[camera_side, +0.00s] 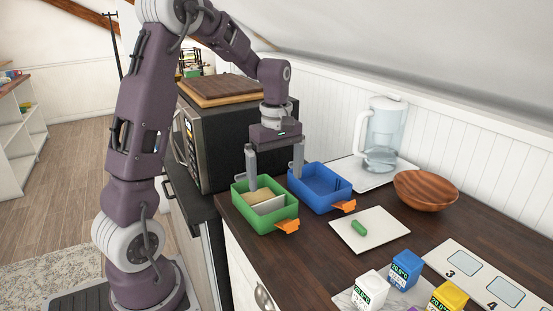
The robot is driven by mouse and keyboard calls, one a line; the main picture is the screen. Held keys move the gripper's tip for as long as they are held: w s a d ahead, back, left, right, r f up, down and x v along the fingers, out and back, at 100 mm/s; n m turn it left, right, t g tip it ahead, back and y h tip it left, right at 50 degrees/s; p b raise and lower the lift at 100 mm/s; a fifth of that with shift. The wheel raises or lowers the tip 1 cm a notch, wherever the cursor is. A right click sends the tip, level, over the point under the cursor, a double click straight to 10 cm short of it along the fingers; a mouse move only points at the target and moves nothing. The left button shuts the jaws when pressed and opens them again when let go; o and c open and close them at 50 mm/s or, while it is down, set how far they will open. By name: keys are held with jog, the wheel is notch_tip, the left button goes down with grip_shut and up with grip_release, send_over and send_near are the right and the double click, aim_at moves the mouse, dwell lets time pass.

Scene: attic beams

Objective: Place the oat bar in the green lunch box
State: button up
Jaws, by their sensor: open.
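The green lunch box (265,222) stands open near the front edge of the counter, with an orange clip at its near right corner. Inside it is a tan item (257,197), which may be the oat bar, next to a pale divider (269,206). My gripper (275,183) is above the back of the green box, with its two fingers spread wide. Its left finger reaches down at the tan item; I cannot tell whether it touches. The right finger is near the blue lunch box (322,201), just to the right. Nothing is held between the fingers.
A white board with a small green object (359,229) lies right of the boxes. A wooden bowl (426,190) and a water pitcher (383,136) stand behind. Coloured cubes (405,270) and a numbered panel (483,277) are at the front right. A black microwave (218,143) is behind my gripper.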

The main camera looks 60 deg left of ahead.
jog(key=s+d+r+m+t, duration=0.1)
jog(key=s+d+r+m, duration=0.15)
jog(key=r, duration=0.25)
jog(key=s+d+r+m, duration=0.1)
jog(key=d+r, duration=0.2)
jog(key=r, duration=0.2)
jog(key=s+d+f+m+t, duration=0.1)
jog(key=s+d+m+t, duration=0.3)
jog(key=s+d+m, duration=0.8)
jog(key=s+m, duration=0.2)
jog(key=shift+s+t, duration=0.3)
jog(key=shift+s, duration=0.05)
